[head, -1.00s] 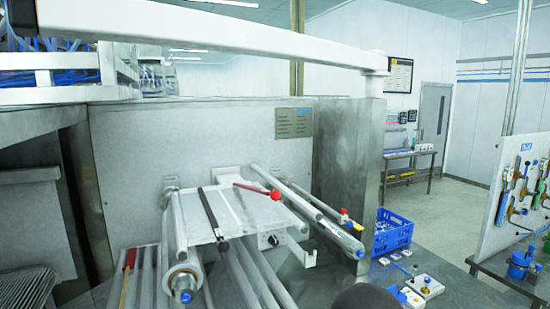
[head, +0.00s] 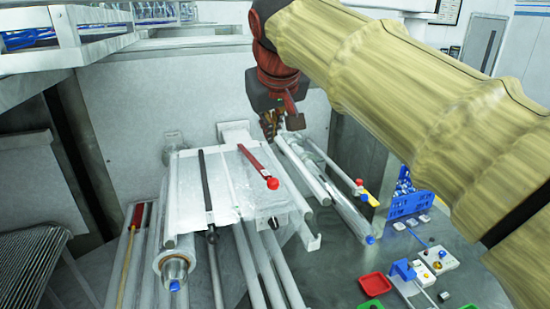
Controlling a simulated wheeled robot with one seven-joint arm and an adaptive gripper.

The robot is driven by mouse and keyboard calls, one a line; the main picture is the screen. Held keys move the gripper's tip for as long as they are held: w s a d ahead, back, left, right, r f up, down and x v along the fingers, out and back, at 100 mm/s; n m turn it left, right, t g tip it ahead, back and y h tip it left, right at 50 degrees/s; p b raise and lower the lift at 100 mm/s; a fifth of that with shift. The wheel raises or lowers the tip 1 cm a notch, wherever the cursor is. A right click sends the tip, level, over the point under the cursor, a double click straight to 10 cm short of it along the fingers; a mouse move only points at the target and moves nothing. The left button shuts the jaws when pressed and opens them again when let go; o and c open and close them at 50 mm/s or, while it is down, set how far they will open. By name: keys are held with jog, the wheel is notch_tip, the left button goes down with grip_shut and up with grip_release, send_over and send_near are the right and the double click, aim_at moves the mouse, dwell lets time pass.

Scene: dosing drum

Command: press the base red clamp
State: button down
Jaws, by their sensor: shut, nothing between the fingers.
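A red clamp lever (head: 258,167) with a red ball at its near end lies across the silvery plate (head: 222,180) in the middle of the machine. Its far end is near the plate's back edge. My gripper (head: 271,134) is shut and empty. In the picture it is just above and right of the lever's far end, in front of the grey back panel. I cannot tell its exact height over the plate, and no contact with the lever shows.
A black bar (head: 205,185) crosses the plate left of the lever. A film roll (head: 174,262) and several metal rollers surround it. A red-handled tool (head: 136,216) lies left. A blue crate (head: 408,203), red tray (head: 374,285) and small fixtures stand right. My arm hides the upper right.

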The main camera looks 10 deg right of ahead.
jog(key=p, duration=0.2)
send_over(272, 179)
jog(key=f, duration=0.8)
jog(key=shift+w+a+f, duration=0.2)
jog(key=shift+a+f, duration=0.05)
jog(key=shift+a, duration=0.15)
jog(key=shift+s+d+f, duration=0.15)
jog(key=shift+d+f, duration=0.05)
jog(key=shift+f, duration=0.9)
jog(key=shift+s+d+f, duration=0.15)
jog(key=shift+s+f, duration=0.05)
jog(key=shift+f, duration=0.35)
jog(key=shift+w+f, duration=0.15)
jog(key=shift+f, duration=0.05)
